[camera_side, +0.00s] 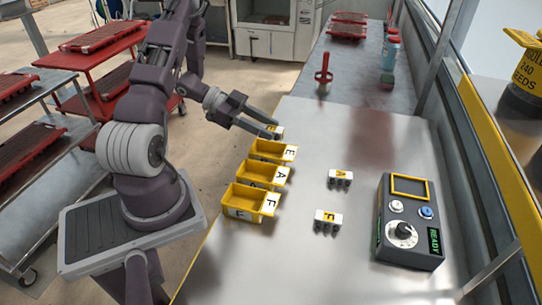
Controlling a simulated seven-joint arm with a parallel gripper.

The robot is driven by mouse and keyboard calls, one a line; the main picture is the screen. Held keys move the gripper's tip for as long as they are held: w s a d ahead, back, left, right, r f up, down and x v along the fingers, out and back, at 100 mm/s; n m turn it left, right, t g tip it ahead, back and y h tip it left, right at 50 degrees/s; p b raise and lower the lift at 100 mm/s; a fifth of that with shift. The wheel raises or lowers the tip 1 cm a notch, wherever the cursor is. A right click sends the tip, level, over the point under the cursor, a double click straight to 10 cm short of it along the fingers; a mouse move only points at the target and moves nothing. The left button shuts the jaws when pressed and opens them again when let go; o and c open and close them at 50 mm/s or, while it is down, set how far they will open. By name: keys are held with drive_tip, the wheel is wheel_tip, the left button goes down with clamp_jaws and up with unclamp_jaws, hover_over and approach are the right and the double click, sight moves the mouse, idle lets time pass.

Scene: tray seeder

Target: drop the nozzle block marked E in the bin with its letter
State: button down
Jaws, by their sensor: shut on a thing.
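My gripper (274,129) is shut on a small white nozzle block (279,131) with a yellow label. Its letter is too small to read surely, and the fingers partly hide the block. The block is just beyond the far end of the row of yellow bins. The nearest bin to it is marked E (291,153). I cannot tell how high the block is above the table or whether it overlaps that bin.
Bin A (281,176) and bin F (268,206) stand in line nearer the camera. Nozzle blocks A (340,178) and F (328,220) stand on the metal table (300,265). A control box (410,215) reading READY is at the right. A red-handled part (323,78) stands farther back.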

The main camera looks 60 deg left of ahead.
sight(265, 143)
wheel_tip(265, 143, down, 6)
drive_tip(key=shift+r, duration=0.1)
drive_tip(key=c, duration=0.8)
unclamp_jaws()
